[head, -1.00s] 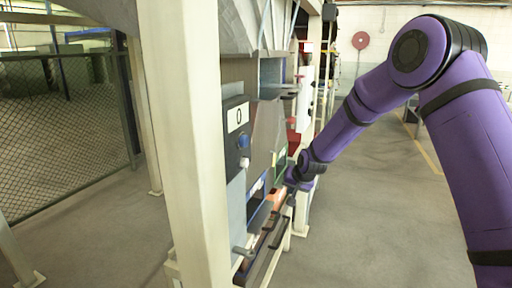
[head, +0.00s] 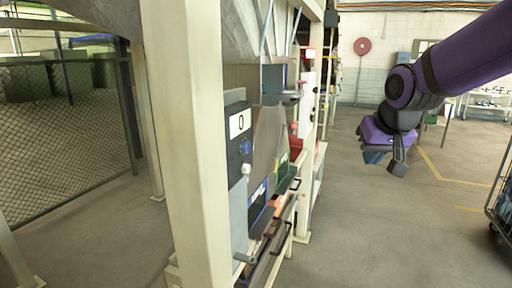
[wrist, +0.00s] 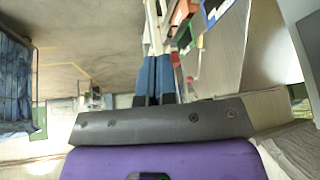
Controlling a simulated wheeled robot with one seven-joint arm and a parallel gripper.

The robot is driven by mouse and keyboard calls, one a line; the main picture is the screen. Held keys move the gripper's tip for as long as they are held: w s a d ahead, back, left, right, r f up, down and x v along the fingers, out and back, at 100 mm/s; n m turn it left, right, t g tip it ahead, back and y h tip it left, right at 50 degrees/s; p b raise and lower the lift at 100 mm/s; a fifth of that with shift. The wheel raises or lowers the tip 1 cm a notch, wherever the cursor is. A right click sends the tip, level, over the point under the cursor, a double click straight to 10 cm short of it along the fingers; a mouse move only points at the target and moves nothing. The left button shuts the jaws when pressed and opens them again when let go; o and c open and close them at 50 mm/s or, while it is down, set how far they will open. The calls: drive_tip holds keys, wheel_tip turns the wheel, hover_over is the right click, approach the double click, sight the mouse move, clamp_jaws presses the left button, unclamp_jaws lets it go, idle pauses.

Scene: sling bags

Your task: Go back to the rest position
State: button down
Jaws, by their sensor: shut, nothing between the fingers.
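My gripper (head: 384,162) hangs from my purple arm at the right of the head view, over open floor and clear of the machine. In the wrist view its two blue fingers (wrist: 155,78) lie close together with nothing held between them.
The machine with a dark panel marked 0 (head: 239,122) and a cream post (head: 187,150) stands left of my gripper. Coloured bins (head: 258,200) sit low on it. A wheeled cage (head: 503,200) is at the right edge. The floor (head: 400,235) between is clear.

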drive_tip(key=s+d, duration=0.2)
drive_tip(key=s, duration=0.9)
drive_tip(key=s+d+r, duration=0.1)
drive_tip(key=s+d, duration=0.2)
drive_tip(key=s, duration=0.8)
drive_tip(key=shift+s+r+g+h, duration=0.25)
drive_tip(key=shift+r+g+h, duration=0.05)
